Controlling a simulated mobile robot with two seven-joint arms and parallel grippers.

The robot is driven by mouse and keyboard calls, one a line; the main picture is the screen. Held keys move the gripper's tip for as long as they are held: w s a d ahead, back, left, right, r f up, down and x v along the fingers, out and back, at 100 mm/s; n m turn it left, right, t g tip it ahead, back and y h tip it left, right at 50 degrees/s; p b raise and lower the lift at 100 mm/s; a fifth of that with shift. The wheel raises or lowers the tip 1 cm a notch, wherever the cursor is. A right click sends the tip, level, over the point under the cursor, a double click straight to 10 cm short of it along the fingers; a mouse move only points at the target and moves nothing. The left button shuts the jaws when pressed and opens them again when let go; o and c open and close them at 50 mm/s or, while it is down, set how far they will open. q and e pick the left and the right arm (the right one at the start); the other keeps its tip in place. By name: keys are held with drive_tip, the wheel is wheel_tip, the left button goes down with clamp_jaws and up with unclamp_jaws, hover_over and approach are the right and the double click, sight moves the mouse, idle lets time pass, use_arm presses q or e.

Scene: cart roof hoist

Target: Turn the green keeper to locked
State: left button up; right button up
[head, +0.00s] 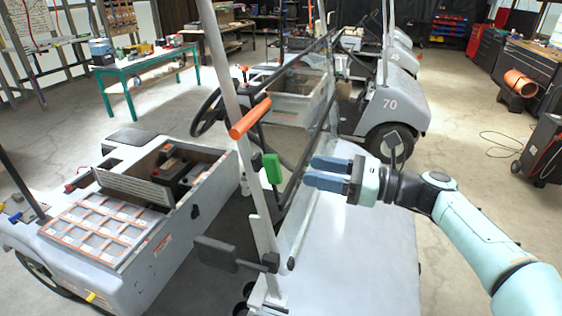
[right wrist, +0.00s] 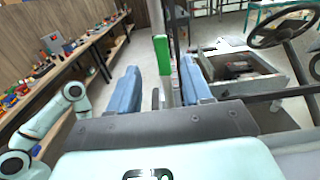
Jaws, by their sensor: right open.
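The green keeper (head: 272,168) is a small upright block on the pale roof post (head: 243,140) of the near cart, below an orange handle (head: 250,118). My right gripper (head: 309,171) is to the right of the keeper, its blue fingers pointing left toward it. The fingers are apart and empty, with a visible gap to the keeper in the head view. In the right wrist view the green keeper (right wrist: 162,53) stands upright ahead, between the directions of the two fingers (right wrist: 160,85). My left gripper is not seen.
The cart's windshield frame (head: 300,130) and steering wheel (head: 207,112) are close behind the keeper. A dark mirror (head: 216,253) sticks out lower on the post. An open battery bay (head: 175,175) is at left.

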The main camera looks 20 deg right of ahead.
sight(278, 163)
drive_tip(key=p+x, duration=0.1)
drive_tip(key=x, duration=0.7)
drive_tip(key=shift+w, duration=0.2)
drive_tip(key=shift+c, duration=0.3)
clamp_jaws()
